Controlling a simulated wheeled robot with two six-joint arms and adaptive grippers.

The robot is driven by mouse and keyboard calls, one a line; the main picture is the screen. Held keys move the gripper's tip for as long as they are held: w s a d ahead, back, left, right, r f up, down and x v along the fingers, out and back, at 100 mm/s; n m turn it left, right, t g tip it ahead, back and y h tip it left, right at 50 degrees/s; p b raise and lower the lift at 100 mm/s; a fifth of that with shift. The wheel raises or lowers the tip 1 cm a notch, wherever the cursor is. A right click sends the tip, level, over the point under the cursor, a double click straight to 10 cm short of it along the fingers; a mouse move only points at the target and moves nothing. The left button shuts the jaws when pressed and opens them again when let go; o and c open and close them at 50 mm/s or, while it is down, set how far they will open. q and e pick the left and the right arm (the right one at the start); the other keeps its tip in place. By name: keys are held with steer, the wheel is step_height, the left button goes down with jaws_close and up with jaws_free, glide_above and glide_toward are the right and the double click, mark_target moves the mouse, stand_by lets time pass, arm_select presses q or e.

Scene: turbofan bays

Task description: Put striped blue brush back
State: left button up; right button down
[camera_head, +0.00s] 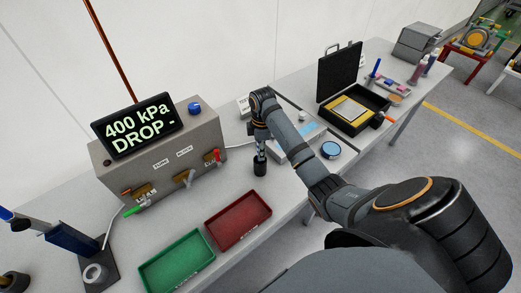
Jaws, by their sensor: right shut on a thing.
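My right gripper (260,152) points down over the grey table, between the grey test box and the flat pale unit. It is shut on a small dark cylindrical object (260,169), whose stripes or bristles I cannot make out. I cannot tell whether this object touches the table. A thin upright blue object (375,67) stands near the small-parts tray at the back right; it is too small to identify as the striped blue brush. My left gripper is not in view.
The grey test box (165,150) has a screen reading "400 kPa DROP -". A red tray (238,219) and green tray (177,265) lie in front. An open black case (351,112), blue-topped round item (331,150) and blue stand (72,238) also occupy the table.

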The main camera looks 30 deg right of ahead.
steer(key=c, duration=0.8)
jaws_free()
steer(key=shift+f, duration=0.1)
steer(key=shift+o, duration=0.2)
step_height(320, 180, up, 12)
steer(key=p, duration=0.7)
steer(key=shift+d, duration=0.25)
steer(key=shift+w, duration=0.1)
